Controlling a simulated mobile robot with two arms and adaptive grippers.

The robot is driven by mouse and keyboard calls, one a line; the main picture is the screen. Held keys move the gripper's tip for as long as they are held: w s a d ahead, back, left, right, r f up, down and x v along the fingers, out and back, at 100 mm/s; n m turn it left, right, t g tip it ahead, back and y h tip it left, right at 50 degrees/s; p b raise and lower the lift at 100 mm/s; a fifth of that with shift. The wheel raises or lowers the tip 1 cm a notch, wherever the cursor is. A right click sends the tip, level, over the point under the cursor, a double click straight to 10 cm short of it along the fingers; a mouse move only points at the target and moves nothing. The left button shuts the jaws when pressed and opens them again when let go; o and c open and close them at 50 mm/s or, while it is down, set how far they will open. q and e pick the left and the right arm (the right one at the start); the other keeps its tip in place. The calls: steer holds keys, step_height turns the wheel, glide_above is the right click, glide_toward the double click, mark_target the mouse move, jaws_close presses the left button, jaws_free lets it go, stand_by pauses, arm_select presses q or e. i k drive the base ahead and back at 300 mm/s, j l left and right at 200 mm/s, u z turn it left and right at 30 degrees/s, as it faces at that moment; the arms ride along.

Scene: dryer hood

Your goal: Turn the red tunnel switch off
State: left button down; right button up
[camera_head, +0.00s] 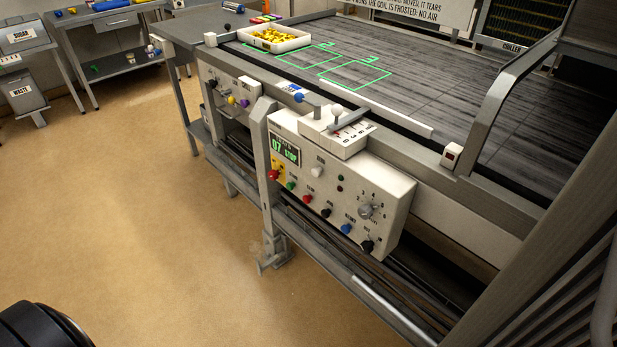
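A white control box (345,185) hangs on the near side of the conveyor frame. Its lower row holds a green knob (291,186), a red knob (307,198), two black knobs and a blue knob (346,228). A red mushroom button (273,175) sits on a yellow patch at its left end. A small white box with a dark red switch face (451,157) is on the belt's side rail, farther right. The labels are too small to tell which red control is the tunnel switch, and its position cannot be read. Neither gripper is in view.
A tray of yellow pieces (274,48) stands on the belt near green outlined squares. A lever box (337,133) sits above the control box. A metal arch (510,95) rises at right. Open tan floor (140,210) lies left and in front.

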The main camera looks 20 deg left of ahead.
mark_target(273, 175)
steer(key=i+j, duration=0.1)
steer(key=j, duration=0.55)
steer(key=i+j+z, duration=0.1)
steer(key=j, duration=0.6)
steer(key=i+j, duration=0.1)
steer(key=j, duration=0.6)
